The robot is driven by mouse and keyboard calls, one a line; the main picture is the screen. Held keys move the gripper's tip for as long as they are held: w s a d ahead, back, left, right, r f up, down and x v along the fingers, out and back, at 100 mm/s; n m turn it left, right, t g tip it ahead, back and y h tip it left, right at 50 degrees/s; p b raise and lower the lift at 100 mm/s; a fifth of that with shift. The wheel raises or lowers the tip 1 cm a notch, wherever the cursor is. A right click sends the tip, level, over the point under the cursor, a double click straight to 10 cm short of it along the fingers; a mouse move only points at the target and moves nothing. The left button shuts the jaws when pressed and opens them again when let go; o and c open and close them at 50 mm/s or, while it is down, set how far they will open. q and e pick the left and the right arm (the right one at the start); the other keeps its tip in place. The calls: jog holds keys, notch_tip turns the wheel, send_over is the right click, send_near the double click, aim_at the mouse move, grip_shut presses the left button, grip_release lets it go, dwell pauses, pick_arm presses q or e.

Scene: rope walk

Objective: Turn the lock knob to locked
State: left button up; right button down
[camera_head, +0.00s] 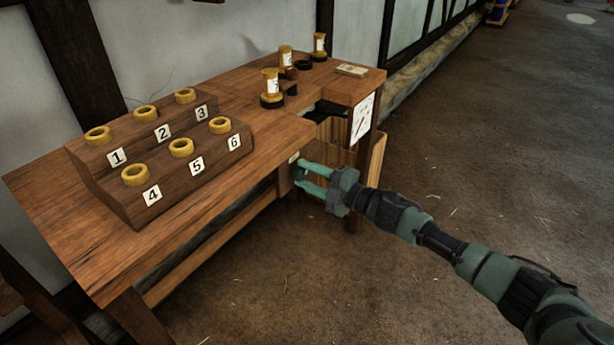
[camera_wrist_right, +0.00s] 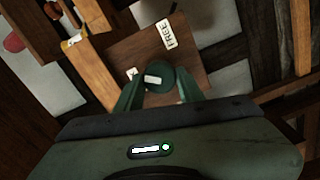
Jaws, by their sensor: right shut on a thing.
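The lock knob (camera_wrist_right: 167,77) is a dark green disc with a white bar on it, mounted on a brown wooden panel (camera_wrist_right: 195,55). A white label reading FREE (camera_wrist_right: 170,36) is on the panel above and right of the knob. A second small label (camera_wrist_right: 132,73) is at the knob's left, its text too small to read. The knob's white bar points left, toward that second label. My right gripper (camera_wrist_right: 158,87) is shut on the knob, one finger at each side. In the head view my right gripper (camera_head: 302,175) reaches the panel under the bench edge; the knob is hard to make out there. My left gripper is not in view.
The wooden workbench (camera_head: 60,225) carries a stepped rack (camera_head: 105,185) with numbered yellow rings. Several spools (camera_head: 270,80) and a small block (camera_head: 351,70) stand at its far end. A sheet (camera_head: 362,118) hangs on its end. The floor to the right is clear.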

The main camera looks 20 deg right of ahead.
jog(key=shift+f+n, duration=0.15)
jog(key=shift+n, duration=0.85)
jog(key=n+b, duration=0.1)
jog(key=n, duration=0.2)
jog(key=shift+b, duration=0.3)
pick_arm(q)
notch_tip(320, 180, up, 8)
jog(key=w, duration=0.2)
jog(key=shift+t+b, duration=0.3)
jog(key=shift+b, duration=0.05)
pick_arm(e)
jog(key=shift+n, duration=1.2)
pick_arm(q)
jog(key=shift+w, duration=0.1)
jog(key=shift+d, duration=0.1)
pick_arm(e)
jog(key=c, duration=0.9)
grip_release()
jog(key=shift+c, duration=0.2)
